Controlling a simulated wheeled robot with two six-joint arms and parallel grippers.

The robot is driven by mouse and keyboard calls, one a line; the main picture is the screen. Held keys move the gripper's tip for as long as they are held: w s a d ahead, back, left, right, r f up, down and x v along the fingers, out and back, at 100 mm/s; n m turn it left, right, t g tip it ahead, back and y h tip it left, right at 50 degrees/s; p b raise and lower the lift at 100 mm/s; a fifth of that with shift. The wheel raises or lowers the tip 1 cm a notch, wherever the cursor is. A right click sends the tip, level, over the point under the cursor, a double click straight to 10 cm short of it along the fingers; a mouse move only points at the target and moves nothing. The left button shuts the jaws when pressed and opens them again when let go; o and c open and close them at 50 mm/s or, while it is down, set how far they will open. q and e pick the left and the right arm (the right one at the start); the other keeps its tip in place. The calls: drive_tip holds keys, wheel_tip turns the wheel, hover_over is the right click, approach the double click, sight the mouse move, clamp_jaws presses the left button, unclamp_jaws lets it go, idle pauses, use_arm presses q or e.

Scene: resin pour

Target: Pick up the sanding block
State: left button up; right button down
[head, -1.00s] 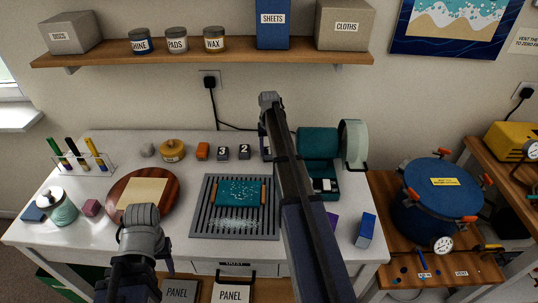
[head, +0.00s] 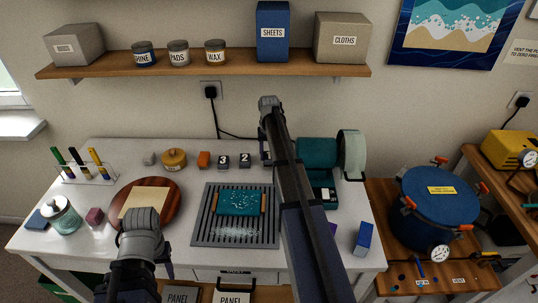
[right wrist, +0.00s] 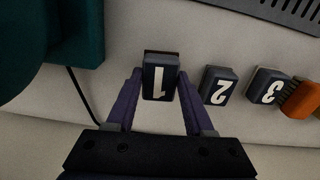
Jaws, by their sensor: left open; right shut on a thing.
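A dark sanding block marked 1 (right wrist: 160,80) sits between the purple fingers of my right gripper (right wrist: 160,76) in the right wrist view. The gripper is shut on it, with the block against or just above the white bench top. In the head view my right arm hides this block and the gripper. Similar blocks marked 2 (head: 245,160) and 3 (head: 223,161) stand in a row to its left; they also show in the right wrist view. My left gripper (head: 167,270) is mostly hidden behind its arm, low at the bench's front edge; it is open.
An orange block (head: 204,160) and an amber jar (head: 174,160) continue the row. A slotted grey tray (head: 208,232) holds a teal board. A round wooden board (head: 171,195), a teal machine (head: 318,152) and a blue box (head: 364,236) stand around. A shelf (head: 190,70) hangs above.

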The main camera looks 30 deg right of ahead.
sight(269, 156)
wheel_tip(269, 156, up, 4)
drive_tip(key=p, duration=0.3)
drive_tip(key=shift+r, duration=0.25)
use_arm(q)
wheel_tip(269, 156, up, 4)
drive_tip(key=shift+r, duration=0.1)
use_arm(e)
drive_tip(key=s+a, duration=0.5)
drive_tip(key=s, duration=0.3)
drive_tip(key=s+a, duration=0.5)
drive_tip(key=s, duration=0.3)
drive_tip(key=shift+s+a+f, duration=0.15)
drive_tip(key=shift+s, duration=0.2)
